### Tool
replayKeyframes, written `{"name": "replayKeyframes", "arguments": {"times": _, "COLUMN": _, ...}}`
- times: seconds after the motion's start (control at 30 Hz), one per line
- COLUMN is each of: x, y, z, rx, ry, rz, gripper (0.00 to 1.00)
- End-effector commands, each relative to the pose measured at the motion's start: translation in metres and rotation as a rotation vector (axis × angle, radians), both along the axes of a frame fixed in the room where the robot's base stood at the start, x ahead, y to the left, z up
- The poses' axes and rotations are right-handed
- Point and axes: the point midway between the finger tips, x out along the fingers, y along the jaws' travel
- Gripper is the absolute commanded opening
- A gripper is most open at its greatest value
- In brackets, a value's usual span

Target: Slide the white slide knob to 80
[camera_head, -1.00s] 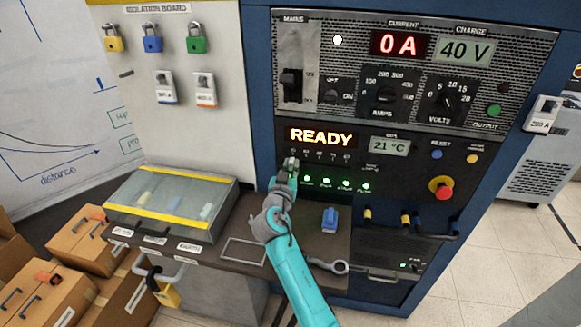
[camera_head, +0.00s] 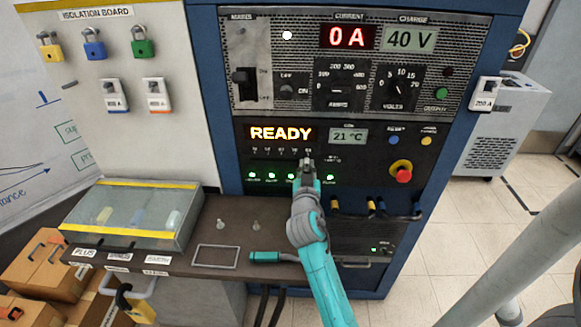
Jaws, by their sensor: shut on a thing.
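The white slide knob is hidden by my gripper (camera_head: 308,163), which is shut on it at the lower panel. The slide scale (camera_head: 275,151) is a row of small white marks just below the orange READY display (camera_head: 281,133). The numbers are too small to read surely, so I cannot tell the exact value. My teal arm reaches up to the panel from below.
Several green lights (camera_head: 271,176) glow under the scale. A red emergency knob (camera_head: 402,173) sticks out to the right. A dark bench (camera_head: 190,268) below holds a clear-lidded box (camera_head: 130,248) and a teal-handled tool (camera_head: 265,257). Padlocks hang at the upper left.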

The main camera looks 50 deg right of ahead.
Motion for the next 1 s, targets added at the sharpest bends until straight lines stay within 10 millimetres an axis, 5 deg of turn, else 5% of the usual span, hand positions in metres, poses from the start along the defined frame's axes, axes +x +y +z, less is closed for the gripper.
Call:
{"name": "replayKeyframes", "arguments": {"times": 0.43, "x": -0.0072, "y": -0.0056, "z": -0.0010, "rx": 0.002, "ry": 0.003, "rz": -0.004, "gripper": 0.00}}
{"name": "replayKeyframes", "arguments": {"times": 0.47, "x": -0.0073, "y": -0.0058, "z": -0.0010, "rx": 0.001, "ry": 0.003, "rz": -0.004, "gripper": 0.18}}
{"name": "replayKeyframes", "arguments": {"times": 0.57, "x": -0.0071, "y": -0.0057, "z": -0.0010, "rx": 0.000, "ry": 0.003, "rz": -0.004, "gripper": 0.42}}
{"name": "replayKeyframes", "arguments": {"times": 1.0, "x": -0.0116, "y": 0.0030, "z": -0.0013, "rx": 0.000, "ry": 0.003, "rz": 0.000, "gripper": 0.42}}
